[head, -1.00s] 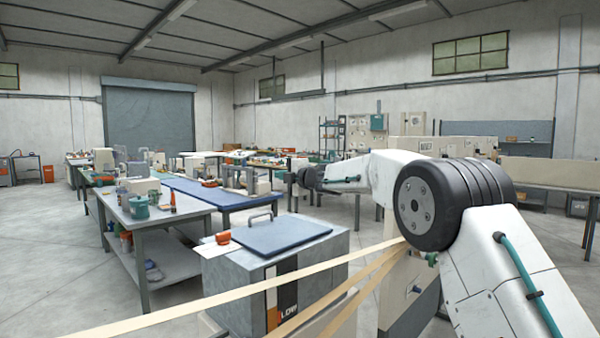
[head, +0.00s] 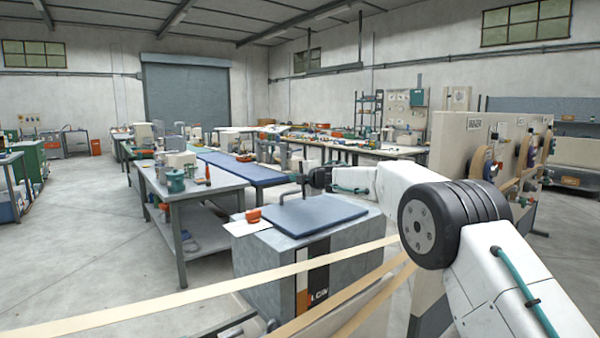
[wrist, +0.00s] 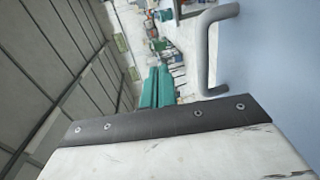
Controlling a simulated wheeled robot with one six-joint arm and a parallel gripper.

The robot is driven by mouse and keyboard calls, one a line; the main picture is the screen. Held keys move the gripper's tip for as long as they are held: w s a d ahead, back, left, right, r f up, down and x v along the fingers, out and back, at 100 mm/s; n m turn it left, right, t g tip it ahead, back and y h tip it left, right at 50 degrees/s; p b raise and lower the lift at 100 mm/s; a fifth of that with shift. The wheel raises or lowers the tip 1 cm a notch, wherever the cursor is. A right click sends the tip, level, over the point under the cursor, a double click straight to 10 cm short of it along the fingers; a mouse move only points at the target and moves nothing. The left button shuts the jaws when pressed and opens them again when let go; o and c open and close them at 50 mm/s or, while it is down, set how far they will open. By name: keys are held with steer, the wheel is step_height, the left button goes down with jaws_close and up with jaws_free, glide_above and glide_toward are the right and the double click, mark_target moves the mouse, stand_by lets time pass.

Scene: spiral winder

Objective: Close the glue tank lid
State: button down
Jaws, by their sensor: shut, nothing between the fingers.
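The glue tank (head: 265,262) is a grey box with a dark and orange label, in the middle of the head view. Its blue lid (head: 315,217) lies flat, or nearly flat, over the top, with a grey bar handle (head: 292,184) standing on it. My gripper (head: 304,180) is behind the lid near the handle, partly hidden by distance and the arm. In the wrist view its teal fingers (wrist: 155,88) are together and empty. The lid (wrist: 275,70) fills the right side there, with the handle (wrist: 211,50) beside the fingers, apart from them in the picture.
Pale strips (head: 200,294) cross in front of the tank. An orange item (head: 253,215) sits on a white plate at the tank's left corner. A grey workbench (head: 200,190) stands to the left. A tall beige machine (head: 455,150) stands at the right.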

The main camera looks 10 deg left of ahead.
steer(key=shift+w+a+f, duration=0.2)
steer(key=shift+f, duration=0.45)
steer(key=shift+w+a+f, duration=0.15)
steer(key=shift+a+f, duration=0.05)
steer(key=shift+f, duration=0.45)
